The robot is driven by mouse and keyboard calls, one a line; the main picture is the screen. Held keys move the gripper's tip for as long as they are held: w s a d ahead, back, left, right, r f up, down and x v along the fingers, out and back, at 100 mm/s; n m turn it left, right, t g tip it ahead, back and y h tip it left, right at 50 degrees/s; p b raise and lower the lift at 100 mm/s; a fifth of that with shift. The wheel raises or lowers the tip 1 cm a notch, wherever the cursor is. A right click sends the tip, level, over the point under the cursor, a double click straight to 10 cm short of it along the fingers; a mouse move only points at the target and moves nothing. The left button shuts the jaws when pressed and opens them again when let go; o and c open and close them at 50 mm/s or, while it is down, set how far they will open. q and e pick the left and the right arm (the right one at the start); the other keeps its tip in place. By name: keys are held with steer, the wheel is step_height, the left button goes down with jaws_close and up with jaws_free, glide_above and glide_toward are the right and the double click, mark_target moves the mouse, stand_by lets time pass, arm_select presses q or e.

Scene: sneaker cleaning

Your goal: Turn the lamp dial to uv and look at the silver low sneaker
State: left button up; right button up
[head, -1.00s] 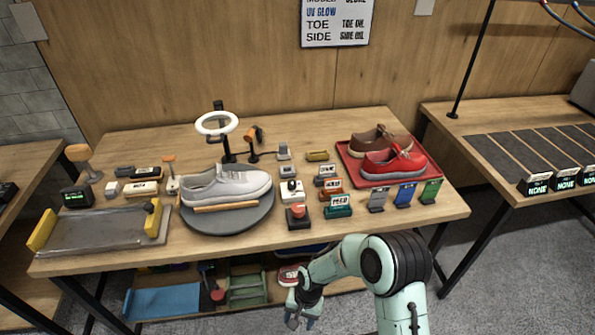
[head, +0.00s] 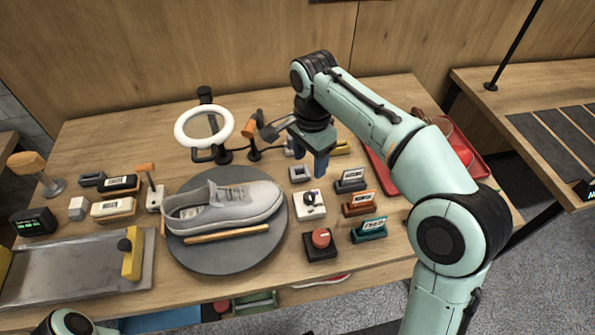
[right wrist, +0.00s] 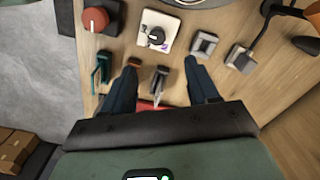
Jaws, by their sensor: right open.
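The silver low sneaker (head: 240,208) lies on a round grey turntable (head: 222,262), toe to the right, with a wooden stick-like piece in front of it. The lamp dial (head: 312,206) is a white box with a black knob, right of the turntable. It also shows in the right wrist view (right wrist: 147,24); its markings are too small to read. My right gripper (head: 318,165) is open and empty, pointing down above the table just behind the dial. In the right wrist view its fingers (right wrist: 160,80) are apart, with the dial beyond them. My left gripper is out of view.
A white ring lamp (head: 181,125) stands behind the sneaker. A red knob on a black box (head: 320,240) is in front of the dial. Several small labelled holders, including a teal one (head: 370,230), stand to its right. A red tray (head: 378,170) is partly hidden by my right arm.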

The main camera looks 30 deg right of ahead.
mark_target(309, 195)
steer(key=f, duration=0.2)
steer(key=s+f+b, duration=0.1)
steer(key=f, duration=0.1)
step_height(309, 195, down, 8)
steer(key=shift+w+r+b, duration=0.1)
steer(key=shift+w+b, duration=0.05)
steer(key=shift+b, duration=0.75)
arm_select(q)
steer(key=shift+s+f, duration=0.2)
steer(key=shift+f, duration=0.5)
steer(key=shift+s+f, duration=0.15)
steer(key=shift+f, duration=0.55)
arm_select(e)
steer(key=shift+f, duration=0.65)
steer(key=c, duration=1)
